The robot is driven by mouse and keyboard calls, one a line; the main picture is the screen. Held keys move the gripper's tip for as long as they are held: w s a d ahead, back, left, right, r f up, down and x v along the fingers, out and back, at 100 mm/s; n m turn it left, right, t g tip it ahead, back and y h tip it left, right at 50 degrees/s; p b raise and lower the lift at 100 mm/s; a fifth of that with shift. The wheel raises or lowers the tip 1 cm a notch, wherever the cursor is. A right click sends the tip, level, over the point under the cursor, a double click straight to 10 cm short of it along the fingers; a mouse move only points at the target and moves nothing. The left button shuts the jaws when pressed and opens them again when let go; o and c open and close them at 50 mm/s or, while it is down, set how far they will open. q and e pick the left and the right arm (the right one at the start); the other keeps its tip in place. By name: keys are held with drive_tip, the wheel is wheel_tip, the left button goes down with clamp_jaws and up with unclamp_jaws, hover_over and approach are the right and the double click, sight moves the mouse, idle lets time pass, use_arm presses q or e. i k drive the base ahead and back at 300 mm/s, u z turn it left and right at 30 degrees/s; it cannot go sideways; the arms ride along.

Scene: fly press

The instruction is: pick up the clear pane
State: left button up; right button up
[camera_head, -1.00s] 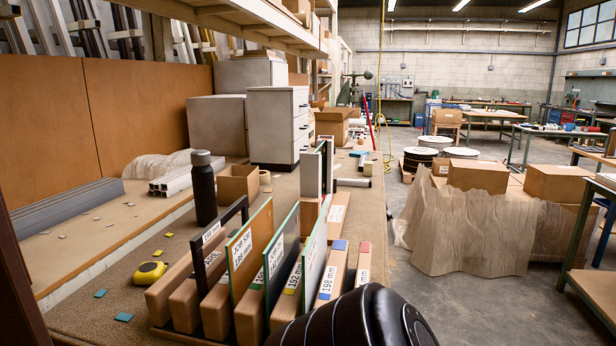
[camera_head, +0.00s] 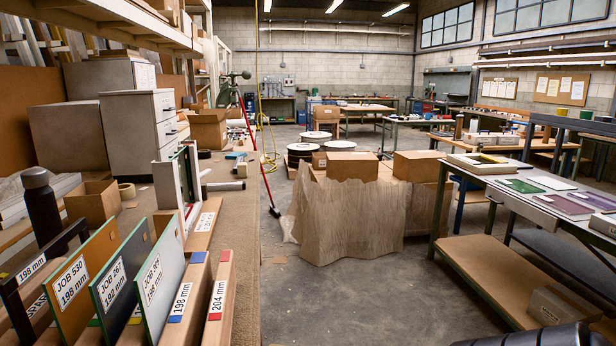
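Several upright panes stand in a slotted wooden rack (camera_head: 178,318) at the lower left. One is a brown sheet labelled JOB 530, 198 mm (camera_head: 74,290). Flat sheets lie on the right table: a green one (camera_head: 522,186), a purple one (camera_head: 562,206) and a whitish one (camera_head: 552,183). I cannot tell which pane is the clear one. A black part of my arm shows at the bottom right. Neither gripper shows.
The left bench holds a dark bottle (camera_head: 41,203), cardboard box (camera_head: 92,201) and drawer cabinet (camera_head: 143,130). The right table (camera_head: 478,181) has a lower shelf. The floor (camera_head: 350,300) between bench and table is clear.

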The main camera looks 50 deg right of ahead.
sight(181, 158)
drive_tip(key=z, duration=1.05)
drive_tip(key=i, duration=0.5)
drive_tip(key=k, duration=0.5)
drive_tip(key=z, duration=1.65)
drive_tip(key=i, duration=3.55)
drive_tip(key=u, duration=0.5)
drive_tip(key=i, duration=0.85)
drive_tip(key=u, duration=4.15)
drive_tip(key=i, duration=0.6)
